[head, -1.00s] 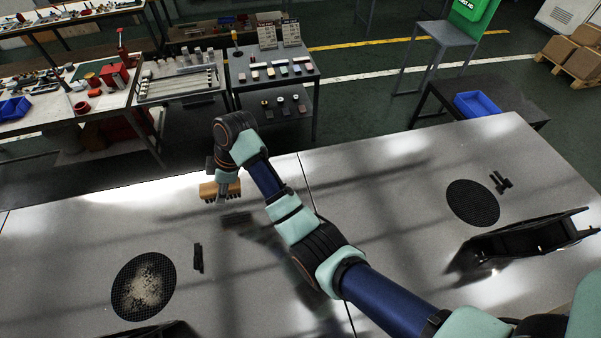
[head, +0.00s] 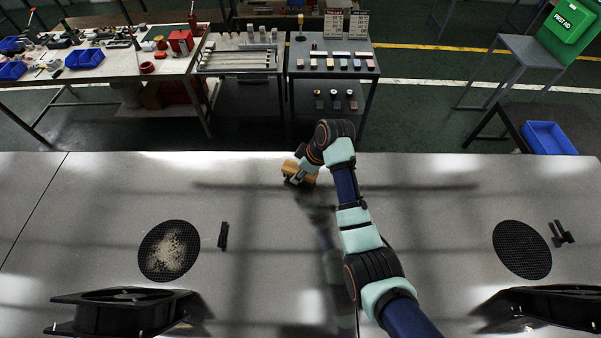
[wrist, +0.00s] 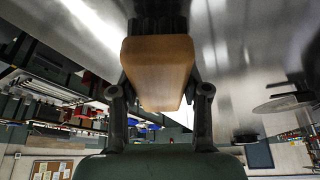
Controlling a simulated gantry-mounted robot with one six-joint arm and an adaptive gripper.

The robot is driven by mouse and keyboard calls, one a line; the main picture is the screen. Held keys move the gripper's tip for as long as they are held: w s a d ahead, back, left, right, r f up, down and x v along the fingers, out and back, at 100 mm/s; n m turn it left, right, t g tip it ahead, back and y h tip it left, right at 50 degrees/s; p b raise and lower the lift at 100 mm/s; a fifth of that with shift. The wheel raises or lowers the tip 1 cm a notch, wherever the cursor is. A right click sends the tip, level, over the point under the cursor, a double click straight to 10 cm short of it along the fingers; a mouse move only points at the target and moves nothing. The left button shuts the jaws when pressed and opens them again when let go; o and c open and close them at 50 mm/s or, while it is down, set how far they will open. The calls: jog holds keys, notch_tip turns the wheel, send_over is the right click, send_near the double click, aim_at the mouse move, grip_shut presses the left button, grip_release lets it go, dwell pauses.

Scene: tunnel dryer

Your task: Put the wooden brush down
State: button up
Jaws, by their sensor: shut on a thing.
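The wooden brush (head: 299,168) has a tan wooden block and dark bristles. My gripper (head: 303,176) is shut on it near the far edge of the metal surface (head: 240,215). In the wrist view the brush's block (wrist: 158,70) sits between my gripper's two fingers (wrist: 158,100), with the dark bristles at the top of the picture. In the head view the brush is partly hidden by my wrist, and I cannot tell whether its bristles touch the surface.
A round mesh vent (head: 169,250) with pale debris lies at left, a dark clip (head: 223,235) beside it. Another vent (head: 522,249) is at right. Black fans (head: 125,310) stand at the near edge. Beyond the far edge are a cluttered workbench (head: 130,65) and a cart (head: 330,62).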

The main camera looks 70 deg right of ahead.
jog(key=shift+f, duration=1.05)
jog(key=o, duration=1)
jog(key=shift+s+r, duration=0.1)
jog(key=shift+r, duration=0.5)
jog(key=v, duration=1.1)
jog(key=shift+s+r+b, duration=0.1)
jog(key=shift+r+b, duration=0.15)
jog(key=shift+b, duration=0.05)
